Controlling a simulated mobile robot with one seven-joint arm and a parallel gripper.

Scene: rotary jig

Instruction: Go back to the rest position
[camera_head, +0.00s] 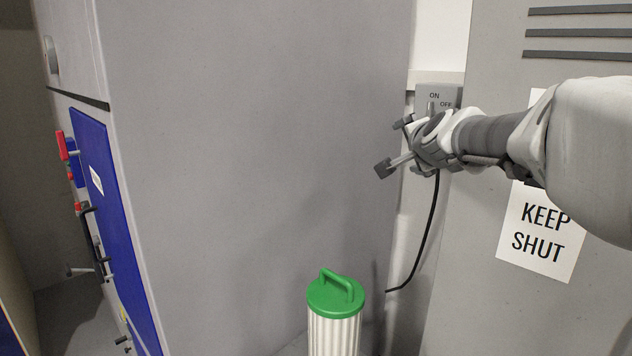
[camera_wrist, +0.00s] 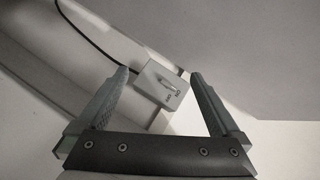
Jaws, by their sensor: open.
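My gripper (camera_head: 392,147) is at the end of my arm, which reaches in from the right in the head view. Its fingers are spread and empty. In the wrist view my gripper (camera_wrist: 165,85) shows two fingers apart, with a grey switch box (camera_wrist: 158,84) visible between and beyond them. In the head view the switch box (camera_head: 449,92) is marked ON and OFF and sits on the wall just behind my gripper. Its lower part is hidden by my gripper and wrist. I cannot tell the exact gap between the fingers and the box.
A large grey cabinet (camera_head: 250,150) with a blue panel (camera_head: 110,200) and several handles fills the left and middle. A ribbed white canister with a green lid (camera_head: 336,294) stands low in front. A black cable (camera_head: 431,230) hangs below the box. A KEEP SHUT sign (camera_head: 541,245) is behind my arm.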

